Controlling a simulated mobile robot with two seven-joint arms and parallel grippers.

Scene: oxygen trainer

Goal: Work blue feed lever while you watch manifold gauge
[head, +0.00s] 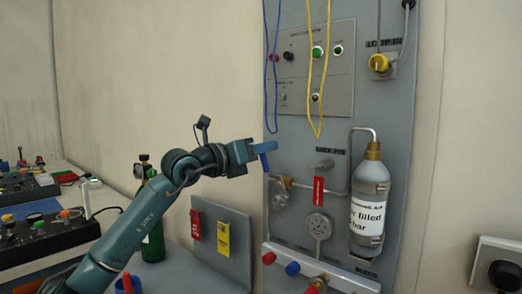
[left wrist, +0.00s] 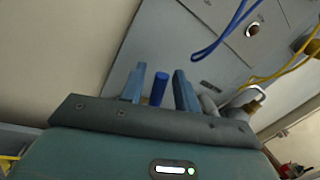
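In the left wrist view, a dark blue rod (left wrist: 159,88), which looks like the blue feed lever, stands between the two fingers of my left gripper (left wrist: 158,86). A gap shows on each side of it, so the fingers are open around it. In the head view my left gripper (head: 267,155) is in front of the left edge of the grey panel; blue shows at its fingers, and I cannot separate lever from finger there. The round manifold gauge (head: 319,225) is on the panel, below and right of the gripper; its reading is too small to tell. My right gripper is not in view.
A labelled grey cylinder (head: 368,208) hangs on the panel at right, beside a red tag (head: 318,190). Blue (head: 271,70) and yellow (head: 318,105) cords hang above. A green bottle (head: 153,240) stands behind my arm. Red and blue knobs (head: 292,268) are low on the panel.

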